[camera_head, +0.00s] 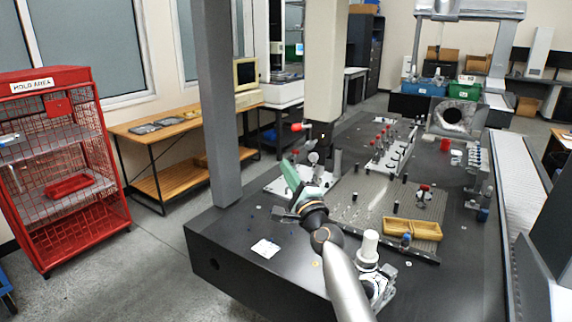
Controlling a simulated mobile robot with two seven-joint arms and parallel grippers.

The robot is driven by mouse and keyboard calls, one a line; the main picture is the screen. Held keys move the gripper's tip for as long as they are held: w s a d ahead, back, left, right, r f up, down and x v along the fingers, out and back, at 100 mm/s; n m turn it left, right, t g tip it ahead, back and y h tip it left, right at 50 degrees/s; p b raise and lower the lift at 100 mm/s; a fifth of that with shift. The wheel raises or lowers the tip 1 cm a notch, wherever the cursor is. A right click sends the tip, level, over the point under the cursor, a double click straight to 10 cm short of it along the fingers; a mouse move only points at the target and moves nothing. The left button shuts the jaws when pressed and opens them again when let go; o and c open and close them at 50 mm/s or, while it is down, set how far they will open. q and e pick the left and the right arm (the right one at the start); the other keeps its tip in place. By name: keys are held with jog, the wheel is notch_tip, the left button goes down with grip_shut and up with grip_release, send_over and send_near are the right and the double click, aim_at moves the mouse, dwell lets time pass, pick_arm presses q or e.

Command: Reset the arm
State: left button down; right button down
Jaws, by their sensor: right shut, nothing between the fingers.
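My right arm (345,284) reaches in from the bottom, over the dark granite table (225,240). My right gripper (291,177) is at its far end, above the table's left part, pointing up and to the left. Its green fingers look shut, with nothing seen between them. The arm hides part of the table and the perforated plate behind it. I cannot tell whether the gripper touches anything. My left gripper is not in view.
A grey post (215,110) and a pale column (323,75) rise near the gripper. A yellow tray (426,231), a white cylinder (370,245) and several small fixtures stand on the table. A red cage rack (60,165) and a wooden bench (165,128) stand left. Grey floor between is clear.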

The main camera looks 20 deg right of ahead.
jog(key=shift+s+a+f, duration=0.15)
jog(key=shift+s+a, duration=0.2)
jog(key=s+a+f+n+g+y, duration=0.1)
jog(key=s+f+n+g, duration=0.1)
jog(key=s+f+n, duration=0.45)
jog(key=s+a+f+n+g, duration=0.1)
jog(key=s+f+g, duration=0.15)
jog(key=f, duration=0.75)
jog(key=s+a+f+n+g+y, duration=0.1)
jog(key=s+a+f+n, duration=0.1)
jog(key=s+f+n, duration=0.5)
jog(key=s+a+f+n+g, duration=0.1)
jog(key=s+f+n+g, duration=0.2)
jog(key=s+f, duration=0.5)
jog(key=s+a+f+n+g, duration=0.2)
jog(key=s+f+n, duration=0.3)
jog(key=s, duration=1.2)
notch_tip(320, 180, down, 4)
jog(key=shift+s+r+n+g+h, duration=0.1)
jog(key=shift+s+n+g+h, duration=0.1)
jog(key=shift+n+g+h, duration=0.4)
